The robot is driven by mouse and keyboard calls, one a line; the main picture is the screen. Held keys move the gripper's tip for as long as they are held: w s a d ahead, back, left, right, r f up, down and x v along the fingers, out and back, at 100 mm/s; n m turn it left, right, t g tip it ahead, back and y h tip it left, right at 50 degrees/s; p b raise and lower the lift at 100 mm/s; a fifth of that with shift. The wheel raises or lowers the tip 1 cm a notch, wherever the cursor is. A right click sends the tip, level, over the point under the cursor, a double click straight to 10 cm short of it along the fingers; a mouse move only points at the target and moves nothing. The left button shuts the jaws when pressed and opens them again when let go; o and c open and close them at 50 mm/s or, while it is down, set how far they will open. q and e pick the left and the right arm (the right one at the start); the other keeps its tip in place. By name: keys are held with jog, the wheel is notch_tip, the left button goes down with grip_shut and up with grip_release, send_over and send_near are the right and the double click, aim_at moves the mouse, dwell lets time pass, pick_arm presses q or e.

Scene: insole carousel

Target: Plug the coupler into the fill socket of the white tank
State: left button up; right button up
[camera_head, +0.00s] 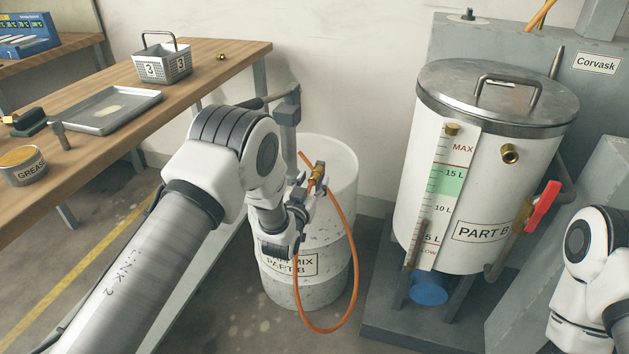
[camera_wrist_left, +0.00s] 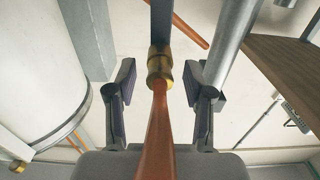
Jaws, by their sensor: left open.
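The brass coupler (camera_head: 317,174) is on the end of the orange hose (camera_head: 353,240), in front of the drum. My left gripper (camera_head: 310,190) is beside it in the head view. In the left wrist view the coupler (camera_wrist_left: 160,66) stands between the open fingers of my left gripper (camera_wrist_left: 160,88), with a visible gap on both sides. The white tank (camera_head: 408,190) is to the right, with its brass fill socket (camera_head: 509,153) high on the front. The tank also shows at the left of the wrist view (camera_wrist_left: 40,75). My right gripper is out of view.
A white drum (camera_head: 335,160) stands behind and below my left gripper. The wooden bench (camera_head: 205,75) at left holds a basket (camera_head: 163,63), a metal tray (camera_head: 110,110) and a grease tin (camera_head: 22,167). A red-handled valve (camera_head: 541,206) sticks out below the fill socket.

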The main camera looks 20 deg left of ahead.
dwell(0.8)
pick_arm(q)
grip_shut()
jog(key=shift+s, duration=0.1)
jog(key=shift+s+p, duration=1.2)
jog(key=shift+s, duration=1.75)
jog(key=shift+a, duration=0.1)
notch_tip(320, 180, up, 7)
jog(key=p, duration=0.5)
send_over(309, 187)
jog(key=s, duration=0.4)
jog(key=shift+w, duration=0.15)
